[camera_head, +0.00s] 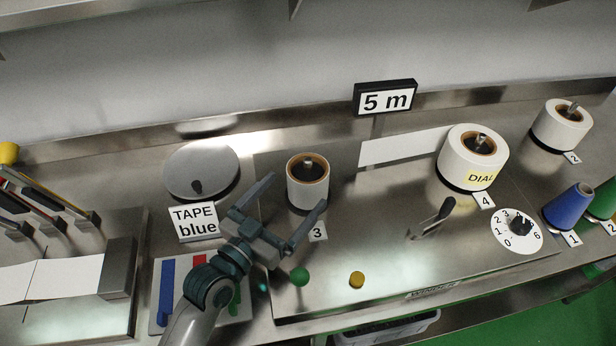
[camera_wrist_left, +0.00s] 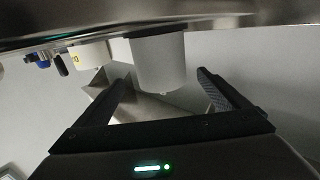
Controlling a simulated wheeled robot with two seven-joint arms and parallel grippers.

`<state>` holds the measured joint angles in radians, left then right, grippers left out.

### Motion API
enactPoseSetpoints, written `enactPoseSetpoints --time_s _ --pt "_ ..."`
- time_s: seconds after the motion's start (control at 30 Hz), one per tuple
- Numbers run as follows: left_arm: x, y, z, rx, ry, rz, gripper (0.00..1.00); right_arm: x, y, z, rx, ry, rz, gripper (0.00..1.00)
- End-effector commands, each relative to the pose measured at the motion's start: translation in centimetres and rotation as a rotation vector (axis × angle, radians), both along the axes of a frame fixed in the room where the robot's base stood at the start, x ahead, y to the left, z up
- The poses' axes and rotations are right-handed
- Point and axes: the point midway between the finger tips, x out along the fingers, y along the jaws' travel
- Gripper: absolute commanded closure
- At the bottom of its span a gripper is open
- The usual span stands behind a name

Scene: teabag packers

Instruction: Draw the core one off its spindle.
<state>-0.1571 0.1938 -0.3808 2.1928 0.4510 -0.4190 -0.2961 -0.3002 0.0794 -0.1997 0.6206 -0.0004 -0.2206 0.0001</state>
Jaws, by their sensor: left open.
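A small white roll with a brown core (camera_head: 308,187) stands upright on a spindle behind the number 3 card. My left gripper (camera_head: 295,192) is open in front of it, its two fingers pointing towards the roll, one towards each side. In the left wrist view the picture is upside down, and the white roll (camera_wrist_left: 160,65) shows between and beyond the finger tips. I see no finger touching it. Part of its lower front is close to the right finger in the head view. My right gripper is not in view.
A larger roll (camera_head: 458,160) with a DIAL tag stands at card 4, its white strip running left. Another roll (camera_head: 562,122) stands at the far right. A lever (camera_head: 436,216), dial (camera_head: 516,231), grey disc (camera_head: 202,170) and TAPE blue sign (camera_head: 196,221) surround the area.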

Motion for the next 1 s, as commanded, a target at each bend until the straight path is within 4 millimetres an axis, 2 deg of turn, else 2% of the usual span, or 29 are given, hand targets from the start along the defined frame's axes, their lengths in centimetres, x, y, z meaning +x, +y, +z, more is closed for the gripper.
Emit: enactPoseSetpoints --time_s 0.37,0.67,0.8,1.0 --pt "0.2 -0.2 0.1 -0.001 0.001 0.0 0.06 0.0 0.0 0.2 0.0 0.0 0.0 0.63" --pt "2.9 -1.7 0.6 -0.001 0.001 -0.001 0.06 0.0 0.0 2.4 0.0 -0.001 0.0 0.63" --pt "4.1 -2.5 0.3 -0.001 0.001 0.0 0.06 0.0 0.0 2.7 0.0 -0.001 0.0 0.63" --pt "4.5 -2.7 0.1 0.001 -0.001 0.0 0.06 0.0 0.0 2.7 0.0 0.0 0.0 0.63"
